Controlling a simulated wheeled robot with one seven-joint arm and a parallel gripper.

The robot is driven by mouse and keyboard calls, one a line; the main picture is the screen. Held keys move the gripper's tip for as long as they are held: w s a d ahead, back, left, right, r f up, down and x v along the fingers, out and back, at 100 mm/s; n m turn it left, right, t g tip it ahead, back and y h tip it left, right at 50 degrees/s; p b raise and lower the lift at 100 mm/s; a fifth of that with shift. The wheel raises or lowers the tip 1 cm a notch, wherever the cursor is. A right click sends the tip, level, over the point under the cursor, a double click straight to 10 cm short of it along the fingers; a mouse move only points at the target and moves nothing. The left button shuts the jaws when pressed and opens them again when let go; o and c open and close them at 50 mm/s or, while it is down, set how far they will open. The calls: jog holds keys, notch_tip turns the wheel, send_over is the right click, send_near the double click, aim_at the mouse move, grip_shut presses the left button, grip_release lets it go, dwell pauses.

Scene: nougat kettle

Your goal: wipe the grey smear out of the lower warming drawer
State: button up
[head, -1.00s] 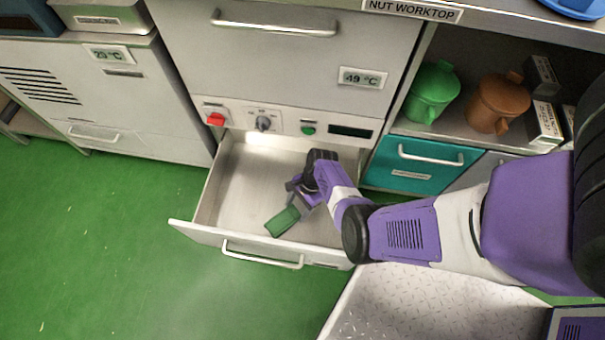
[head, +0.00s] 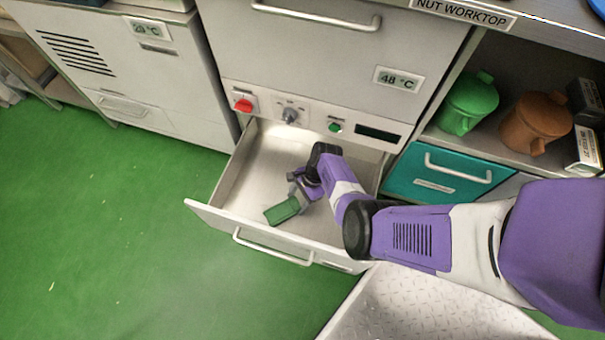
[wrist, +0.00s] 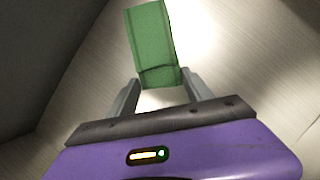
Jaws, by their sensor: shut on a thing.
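The lower warming drawer (head: 216,216) is pulled open, its pale metal floor showing. My gripper (head: 301,193) is inside it, near the front panel, and is shut on a green wiping block (head: 281,210). In the wrist view the block (wrist: 153,40) sticks out ahead between the two fingers of my gripper (wrist: 161,82). It is over the drawer floor (wrist: 95,80); I cannot tell whether it touches. I cannot make out a grey smear; glare, the block and my arm cover parts of the floor.
Above the drawer are a red switch (head: 243,105), a knob (head: 290,116) and a green button (head: 335,127). A teal drawer (head: 436,173) is shut at right, under a shelf with a green pot (head: 468,104) and a brown pot (head: 537,119). The green floor (head: 110,240) at left is clear.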

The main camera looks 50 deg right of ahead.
aim_at(286, 199)
jog(key=shift+w+a+f+b, duration=0.1)
jog(key=shift+w+a+b, duration=0.15)
jog(key=shift+w, duration=0.4)
jog(key=shift+w+a+r+b, duration=0.1)
jog(key=shift+w+a+b, duration=0.2)
jog(key=shift+w, duration=0.3)
jog(key=shift+w+a+f+b, duration=0.1)
jog(key=shift+w+a+b, duration=0.15)
jog(key=shift+w, duration=0.4)
jog(key=shift+w+a+r+b, duration=0.1)
jog(key=shift+w+a+b, duration=0.15)
jog(key=shift+w, duration=0.4)
jog(key=shift+w+a+r+b, duration=0.1)
jog(key=shift+w+a+b, duration=0.2)
jog(key=shift+w, duration=0.35)
jog(key=shift+w+a+b, duration=0.2)
jog(key=shift+w+a, duration=0.05)
jog(key=shift+w, duration=0.4)
jog(key=shift+r, duration=0.1)
notch_tip(286, 199, up, 6)
jog(key=p, duration=0.6)
notch_tip(286, 199, up, 3)
jog(key=p, duration=0.3)
